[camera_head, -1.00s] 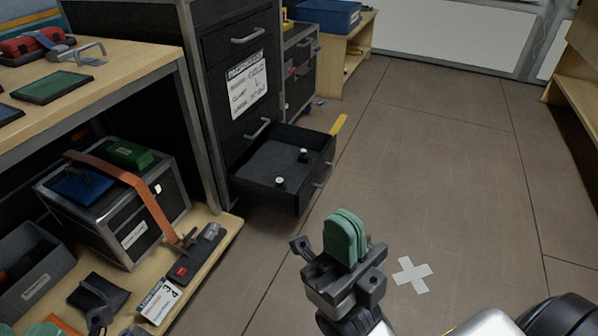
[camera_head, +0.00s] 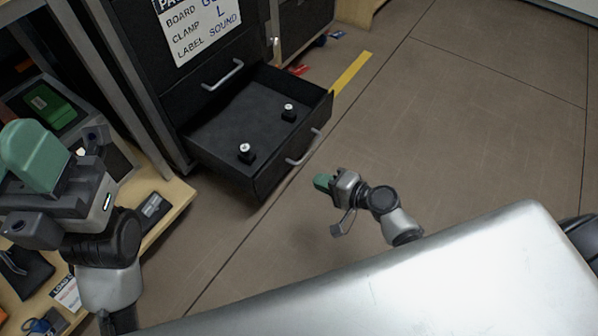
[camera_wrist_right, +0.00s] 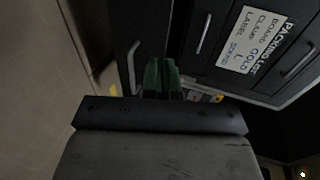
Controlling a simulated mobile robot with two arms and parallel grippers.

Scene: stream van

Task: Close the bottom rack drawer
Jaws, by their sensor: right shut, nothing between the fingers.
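The bottom rack drawer (camera_head: 225,134) is dark and stands pulled out from the black rack (camera_head: 130,50) in the head view. Its front has a grey bar handle (camera_head: 303,147), and two small dark pieces with pale tops sit inside. My right gripper (camera_head: 322,183) is shut and empty, just in front of the drawer front, near the handle in the picture. Its green fingers (camera_wrist_right: 161,76) are together in the right wrist view, beside a bar handle (camera_wrist_right: 133,68). Whether they touch the drawer is unclear. My left gripper (camera_head: 35,158) is large at the left edge; its fingers overlap.
A closed drawer with a handle (camera_head: 223,75) and a packing list (camera_head: 197,25) is above. A low wooden shelf (camera_head: 172,200) with loose items is at the left. Yellow tape (camera_head: 352,72) lies on the floor. Floor to the right is clear.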

